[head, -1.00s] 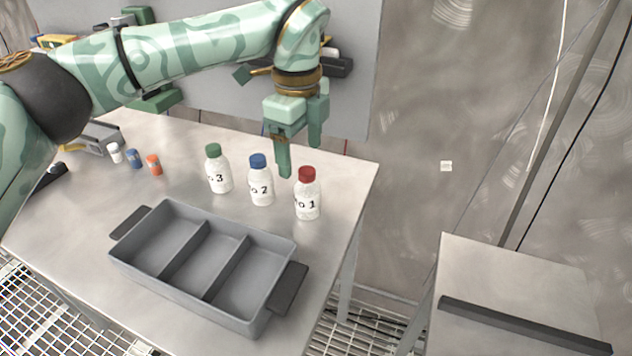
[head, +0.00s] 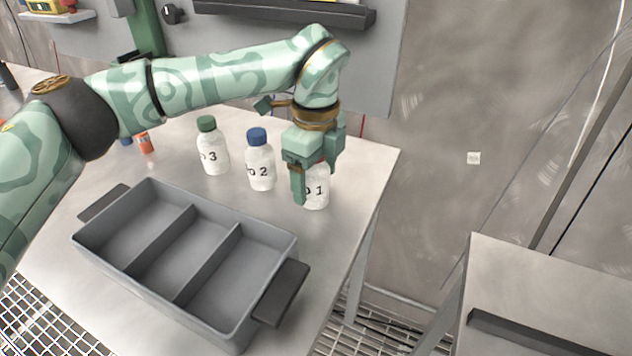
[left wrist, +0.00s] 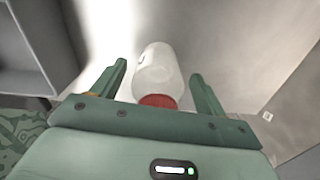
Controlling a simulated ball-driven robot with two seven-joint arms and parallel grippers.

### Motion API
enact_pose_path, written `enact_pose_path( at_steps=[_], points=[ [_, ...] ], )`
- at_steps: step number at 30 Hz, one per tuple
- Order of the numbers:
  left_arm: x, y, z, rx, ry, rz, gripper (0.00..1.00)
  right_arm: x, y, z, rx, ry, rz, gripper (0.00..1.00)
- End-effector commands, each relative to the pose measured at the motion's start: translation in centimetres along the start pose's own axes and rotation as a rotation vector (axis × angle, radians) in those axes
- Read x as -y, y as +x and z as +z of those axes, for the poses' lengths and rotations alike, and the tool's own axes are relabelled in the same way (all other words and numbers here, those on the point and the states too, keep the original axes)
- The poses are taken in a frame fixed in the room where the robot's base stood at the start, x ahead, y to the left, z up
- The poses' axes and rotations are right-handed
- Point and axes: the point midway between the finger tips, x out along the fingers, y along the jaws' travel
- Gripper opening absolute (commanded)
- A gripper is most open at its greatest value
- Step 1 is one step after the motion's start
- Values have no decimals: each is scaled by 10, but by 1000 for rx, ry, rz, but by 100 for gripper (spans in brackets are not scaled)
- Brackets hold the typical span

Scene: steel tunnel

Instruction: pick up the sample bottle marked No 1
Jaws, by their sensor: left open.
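The bottle marked No 1 (head: 316,192) stands upright on the steel table, a white bottle at the right of a row of three. Its red cap is mostly hidden behind my gripper in the head view. My left gripper (head: 318,180) is open and points down over it, one finger in front of the bottle's left side. In the left wrist view the bottle (left wrist: 157,72) and its red cap lie between the two open fingers (left wrist: 160,85), with a gap on both sides. My right gripper is not in view.
Bottle No 2 (head: 260,168) with a blue cap stands close to the left, and bottle No 3 (head: 213,152) with a green cap beyond it. A grey three-compartment tray (head: 165,279) lies in front, its compartments empty. The table's right edge is near the bottle.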

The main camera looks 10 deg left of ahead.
Motion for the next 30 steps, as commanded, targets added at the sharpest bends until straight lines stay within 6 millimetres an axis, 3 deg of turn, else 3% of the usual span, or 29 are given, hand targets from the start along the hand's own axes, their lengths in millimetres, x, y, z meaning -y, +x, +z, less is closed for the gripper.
enact_pose_path(
  at_steps=[4, 5, 10, 22, 28, 30],
  points=[
    [-1, -1, 0, 1, 0, 0, 74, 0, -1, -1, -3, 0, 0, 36],
    [-1, -2, 0, 2, 0, 0, 68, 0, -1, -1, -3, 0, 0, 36],
    [-1, -2, 0, 2, 0, 0, 21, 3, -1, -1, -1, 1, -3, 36],
    [-1, -10, 0, 2, -1, -3, 20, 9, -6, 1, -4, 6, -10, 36],
    [-3, -46, 0, 4, -1, -8, 20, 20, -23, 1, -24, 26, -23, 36],
    [-16, -60, -1, 3, 0, -8, 20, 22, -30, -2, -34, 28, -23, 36]
  ],
)
